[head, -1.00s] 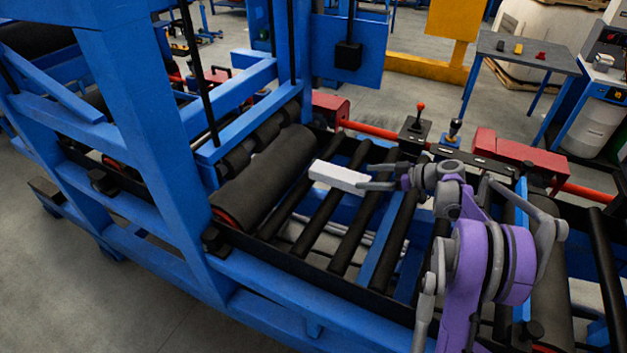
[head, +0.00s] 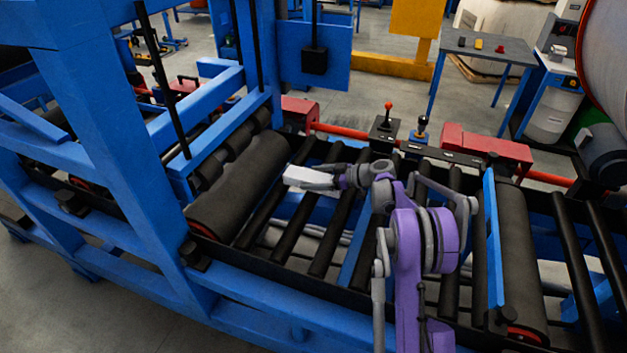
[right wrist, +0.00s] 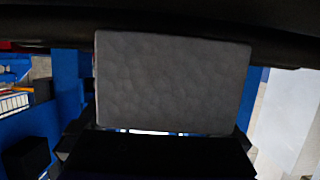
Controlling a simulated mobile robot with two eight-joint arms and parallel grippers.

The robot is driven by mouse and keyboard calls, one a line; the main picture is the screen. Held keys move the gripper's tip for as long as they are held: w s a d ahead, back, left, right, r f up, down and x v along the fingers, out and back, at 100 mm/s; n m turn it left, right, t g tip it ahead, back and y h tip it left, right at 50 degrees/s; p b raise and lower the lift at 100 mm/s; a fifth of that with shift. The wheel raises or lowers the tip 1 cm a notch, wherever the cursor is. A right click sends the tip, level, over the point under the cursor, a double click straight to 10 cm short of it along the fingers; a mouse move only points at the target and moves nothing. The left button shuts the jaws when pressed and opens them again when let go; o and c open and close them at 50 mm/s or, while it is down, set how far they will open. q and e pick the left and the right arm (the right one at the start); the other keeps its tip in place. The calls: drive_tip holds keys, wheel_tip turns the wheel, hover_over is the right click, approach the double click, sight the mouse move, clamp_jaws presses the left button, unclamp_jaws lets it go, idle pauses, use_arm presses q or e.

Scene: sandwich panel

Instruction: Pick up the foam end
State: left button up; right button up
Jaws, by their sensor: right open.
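The foam end is a small white block (head: 305,177) lying across the black rollers, just right of the thick dark roller. In the right wrist view its grey, textured face (right wrist: 172,82) fills the middle, close to the camera. My right gripper (head: 325,179) reaches in from the right, and its fingers are at the block's right end. It is open, and the fingers overlap that end in the picture. Whether they touch the block I cannot tell. My left gripper is not in view.
The thick dark roller (head: 240,190) and the blue frame (head: 105,120) stand left of the block. Behind are two control levers (head: 387,118) and red housings (head: 487,147) on the rail. A grey table (head: 487,46) stands at the back right.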

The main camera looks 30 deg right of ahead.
drive_tip(key=shift+w+a, duration=0.15)
drive_tip(key=shift+c, duration=1.4)
drive_tip(key=c, duration=1)
